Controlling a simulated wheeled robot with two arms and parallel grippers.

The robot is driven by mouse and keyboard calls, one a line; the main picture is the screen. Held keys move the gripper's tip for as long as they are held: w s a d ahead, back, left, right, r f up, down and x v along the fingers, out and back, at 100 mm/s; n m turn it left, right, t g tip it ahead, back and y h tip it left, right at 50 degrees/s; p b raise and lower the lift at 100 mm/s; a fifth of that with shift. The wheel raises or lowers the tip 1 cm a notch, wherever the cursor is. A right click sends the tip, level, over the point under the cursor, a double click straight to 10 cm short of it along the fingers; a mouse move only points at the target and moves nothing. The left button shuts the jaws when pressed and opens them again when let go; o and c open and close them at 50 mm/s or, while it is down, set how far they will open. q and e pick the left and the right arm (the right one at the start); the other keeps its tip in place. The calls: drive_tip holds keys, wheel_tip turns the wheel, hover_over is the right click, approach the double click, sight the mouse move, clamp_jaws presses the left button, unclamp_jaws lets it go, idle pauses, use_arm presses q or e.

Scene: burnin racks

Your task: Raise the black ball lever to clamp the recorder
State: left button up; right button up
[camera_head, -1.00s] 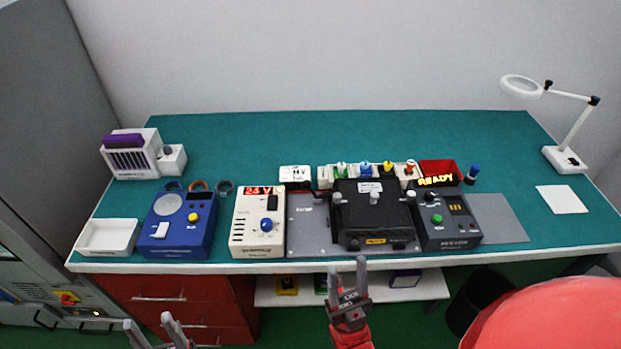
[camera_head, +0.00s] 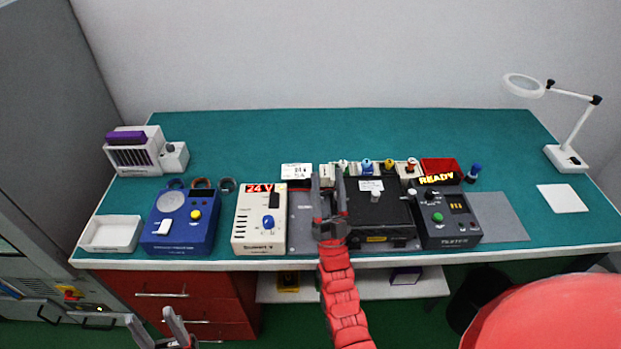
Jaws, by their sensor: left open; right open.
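The black recorder (camera_head: 383,222) sits on the grey plate (camera_head: 300,236) at the bench's front middle, with a pale label and a light knob (camera_head: 375,196) on top. I cannot make out a black ball lever; a light knob seen earlier at the recorder's left is now behind my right gripper. My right gripper (camera_head: 328,190) is open over the recorder's left edge, fingers pointing away; I cannot tell whether it touches anything. My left gripper (camera_head: 151,322) is open and empty, low at the bottom left, in front of the bench.
A cream supply (camera_head: 259,225) reading 24 V stands left of the plate, a blue box (camera_head: 180,225) further left. A dark tester (camera_head: 447,222) with a READY sign stands right of the recorder. Several coloured plugs line up behind. The green bench (camera_head: 260,135) is clear at the back.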

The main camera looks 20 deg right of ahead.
drive_tip(key=w+a+f+m+g+y+p, duration=0.1)
drive_tip(key=w+m+g+y, duration=0.45)
drive_tip(key=w, duration=1.05)
drive_tip(key=w+f+m+g+p, duration=0.1)
drive_tip(key=w+f+m+g, duration=0.1)
drive_tip(key=w+g, duration=0.95)
drive_tip(key=m+g+h+p, duration=0.1)
drive_tip(key=m+g, duration=0.3)
drive_tip(key=g, duration=0.6)
approach(309, 179)
drive_tip(key=f+p, duration=0.1)
drive_tip(key=f, duration=0.1)
drive_tip(key=f+p, duration=0.2)
drive_tip(key=f, duration=0.1)
drive_tip(key=f+p, duration=0.1)
drive_tip(key=f, duration=0.2)
drive_tip(key=shift+w+a+f+p, duration=0.1)
drive_tip(key=shift+w+a+p, duration=0.1)
drive_tip(key=shift+w+p, duration=0.15)
drive_tip(key=shift+w+f, duration=0.1)
drive_tip(key=shift+f, duration=0.5)
drive_tip(key=shift+c, duration=0.3)
clamp_jaws()
drive_tip(key=shift+d, duration=0.1)
